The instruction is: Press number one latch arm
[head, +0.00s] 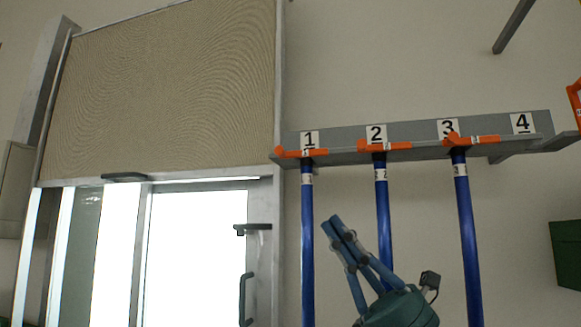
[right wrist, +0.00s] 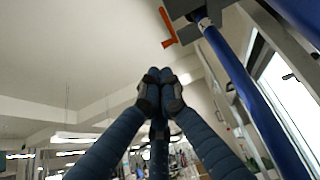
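The number one latch arm (head: 300,153) is orange and sits on the grey rack's front edge under the label 1 (head: 309,140). A blue rod (head: 307,240) hangs below it. My right gripper (head: 334,222) is below the rack, between the first and second rods in the head view, apart from the latch. In the right wrist view its fingers (right wrist: 161,78) are together with nothing between them. That view also shows an orange latch arm (right wrist: 168,28) and a blue rod (right wrist: 255,95); their number cannot be read. My left gripper is not in view.
The grey rack (head: 420,132) also bears orange latches two (head: 384,146) and three (head: 472,140), with blue rods (head: 467,235) below. No rod shows under label 4 (head: 522,123). A door (head: 200,250) stands left; a green box (head: 566,255) is at right.

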